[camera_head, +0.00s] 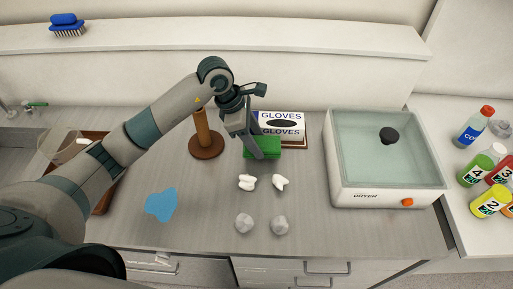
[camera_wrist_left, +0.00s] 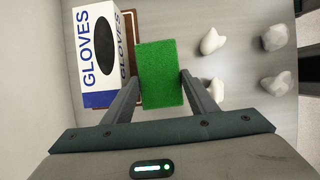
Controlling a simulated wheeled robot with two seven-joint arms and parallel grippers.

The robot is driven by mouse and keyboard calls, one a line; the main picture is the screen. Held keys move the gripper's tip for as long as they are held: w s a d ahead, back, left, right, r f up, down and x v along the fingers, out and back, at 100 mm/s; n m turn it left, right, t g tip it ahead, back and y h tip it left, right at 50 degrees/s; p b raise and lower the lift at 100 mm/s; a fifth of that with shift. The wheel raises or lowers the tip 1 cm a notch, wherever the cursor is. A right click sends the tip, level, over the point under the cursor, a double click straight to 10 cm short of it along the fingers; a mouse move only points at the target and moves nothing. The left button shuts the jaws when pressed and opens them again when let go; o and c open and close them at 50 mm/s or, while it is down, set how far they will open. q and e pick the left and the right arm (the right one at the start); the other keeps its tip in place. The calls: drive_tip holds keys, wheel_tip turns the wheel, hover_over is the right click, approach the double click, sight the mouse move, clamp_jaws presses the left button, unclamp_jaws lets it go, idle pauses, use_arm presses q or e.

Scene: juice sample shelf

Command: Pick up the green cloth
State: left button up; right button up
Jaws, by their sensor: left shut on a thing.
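The green cloth (camera_head: 262,152) is a folded rectangular block in front of the gloves box on the counter. It also shows in the left wrist view (camera_wrist_left: 160,72), between the two fingers. My left gripper (camera_head: 257,152) reaches down to the cloth from above. In the wrist view its fingers (camera_wrist_left: 163,80) stand on both sides of the cloth and are shut on it. I cannot tell whether the cloth is clear of the counter. My right gripper is in neither view.
The gloves box (camera_head: 281,123) stands right behind the cloth. A wooden peg stand (camera_head: 206,146) is to its left. Several white and grey lumps (camera_head: 245,223) lie in front. A blue cloth (camera_head: 161,204) lies front left. A dryer (camera_head: 387,160) stands at right, with bottles (camera_head: 474,126) beyond.

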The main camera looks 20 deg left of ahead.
use_arm(q)
drive_tip(key=s+d+r+b, duration=0.4)
drive_tip(key=s+d+r, duration=0.2)
drive_tip(key=s, duration=0.4)
drive_tip(key=shift+r, duration=0.75)
drive_tip(key=shift+d, duration=0.1)
drive_tip(key=o, duration=0.4)
drive_tip(key=c, duration=0.3)
